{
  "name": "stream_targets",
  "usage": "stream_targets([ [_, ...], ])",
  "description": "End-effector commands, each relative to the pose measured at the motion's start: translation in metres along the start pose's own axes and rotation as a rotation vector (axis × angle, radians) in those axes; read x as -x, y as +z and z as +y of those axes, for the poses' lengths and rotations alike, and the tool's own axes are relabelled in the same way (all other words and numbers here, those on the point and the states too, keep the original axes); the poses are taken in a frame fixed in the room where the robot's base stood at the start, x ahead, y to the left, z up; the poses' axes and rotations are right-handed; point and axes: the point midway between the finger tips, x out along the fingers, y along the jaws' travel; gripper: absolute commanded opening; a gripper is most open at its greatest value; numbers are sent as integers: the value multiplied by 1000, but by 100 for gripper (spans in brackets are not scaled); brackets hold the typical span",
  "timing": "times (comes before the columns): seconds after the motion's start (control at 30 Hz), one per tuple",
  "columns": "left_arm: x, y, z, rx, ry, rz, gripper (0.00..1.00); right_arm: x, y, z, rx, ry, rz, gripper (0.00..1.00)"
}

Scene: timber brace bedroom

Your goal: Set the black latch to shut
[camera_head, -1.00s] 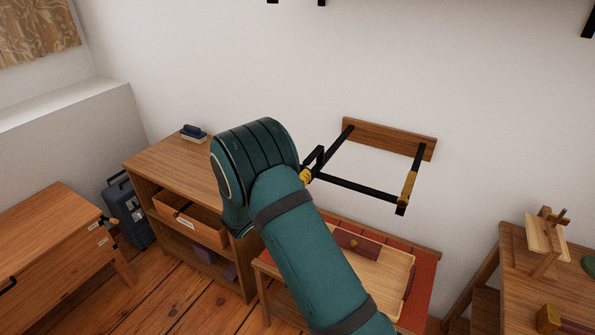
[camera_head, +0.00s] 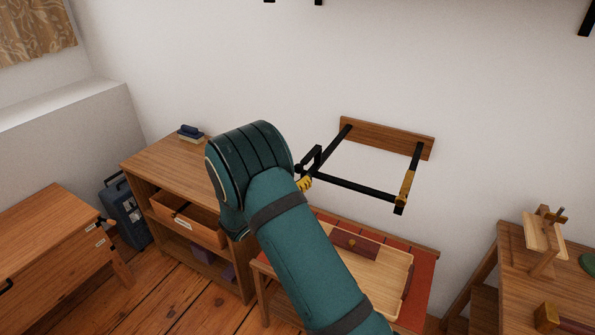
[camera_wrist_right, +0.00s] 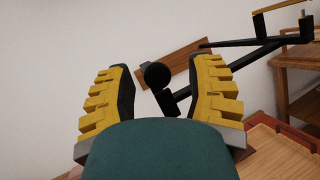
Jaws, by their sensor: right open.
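A black bar frame (camera_head: 355,188) stands out from a wooden board (camera_head: 388,138) on the wall. At its left front corner is a black latch (camera_head: 316,157) with a raised arm. My right gripper (camera_head: 305,184) is mostly hidden behind its own forearm; a yellow fingertip shows just below the latch. In the right wrist view, my right gripper (camera_wrist_right: 160,88) is open. The round black end of the latch (camera_wrist_right: 157,75) appears between the two yellow fingers, with no clear contact. My left gripper is not in view.
The frame's right bar has a yellow part (camera_head: 406,185). Below stands a small table with a red top (camera_head: 424,280) and a wooden tray (camera_head: 385,290). A wooden shelf unit (camera_head: 155,165) is left, another table (camera_head: 510,265) right. Open air surrounds the frame.

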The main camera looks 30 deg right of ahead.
Motion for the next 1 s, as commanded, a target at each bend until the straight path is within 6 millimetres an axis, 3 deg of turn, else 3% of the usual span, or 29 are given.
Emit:
stream_targets([
  [0.53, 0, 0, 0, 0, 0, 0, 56, 98, 0, 0, 1, 4, 1, 53],
  [0.73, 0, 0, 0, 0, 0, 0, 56, 113, 0, -1, 1, 1, 0, 53],
  [1.0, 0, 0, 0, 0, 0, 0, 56, 115, 0, -1, 1, 0, 0, 53],
])
